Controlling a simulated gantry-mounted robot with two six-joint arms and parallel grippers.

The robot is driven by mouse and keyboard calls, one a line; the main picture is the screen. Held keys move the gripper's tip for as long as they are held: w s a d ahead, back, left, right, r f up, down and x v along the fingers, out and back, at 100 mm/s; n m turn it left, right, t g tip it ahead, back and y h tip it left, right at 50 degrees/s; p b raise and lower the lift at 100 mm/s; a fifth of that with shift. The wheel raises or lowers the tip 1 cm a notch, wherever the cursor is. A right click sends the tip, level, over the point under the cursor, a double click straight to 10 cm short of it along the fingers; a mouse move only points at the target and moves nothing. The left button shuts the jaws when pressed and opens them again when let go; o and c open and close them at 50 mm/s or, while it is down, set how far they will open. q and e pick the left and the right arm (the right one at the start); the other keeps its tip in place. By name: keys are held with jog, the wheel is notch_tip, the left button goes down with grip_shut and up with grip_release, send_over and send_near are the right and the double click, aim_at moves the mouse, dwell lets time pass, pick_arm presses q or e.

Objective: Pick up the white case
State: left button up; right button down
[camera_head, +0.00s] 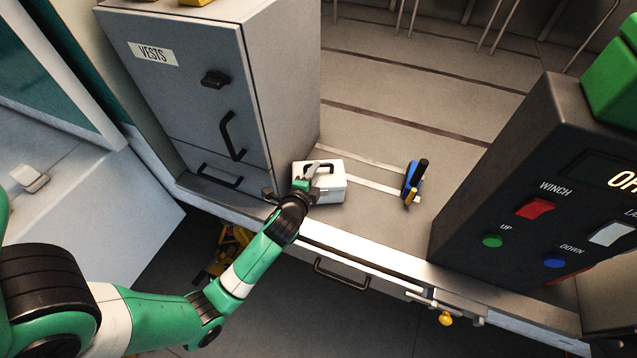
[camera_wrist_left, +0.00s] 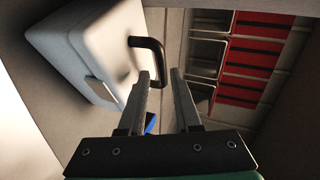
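The white case (camera_head: 330,188) stands on the ledge beside the grey vests cabinet, with a dark handle (camera_head: 321,168) on top. My left gripper (camera_head: 314,170) is right over the case, covering part of its top. In the left wrist view the case (camera_wrist_left: 83,50) fills the upper left, and its black handle (camera_wrist_left: 150,45) reaches toward the fingertips. The left gripper (camera_wrist_left: 162,74) is open, with a clear gap between the fingers. The lower end of the handle shows in or just beyond that gap; contact cannot be told. My right gripper is not in view.
A blue and black tool (camera_head: 413,182) stands to the right of the case. The vests cabinet (camera_head: 215,90) is close on the left. A dark control box (camera_head: 545,190) with coloured buttons is on the right. The floor behind the case is clear.

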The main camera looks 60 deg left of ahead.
pick_arm(q)
jog(key=x, duration=0.4)
jog(key=shift+a+b, duration=0.2)
jog(key=shift+b, duration=0.1)
jog(key=shift+c, duration=0.3)
grip_shut()
jog(key=shift+r, duration=0.15)
dwell(0.6)
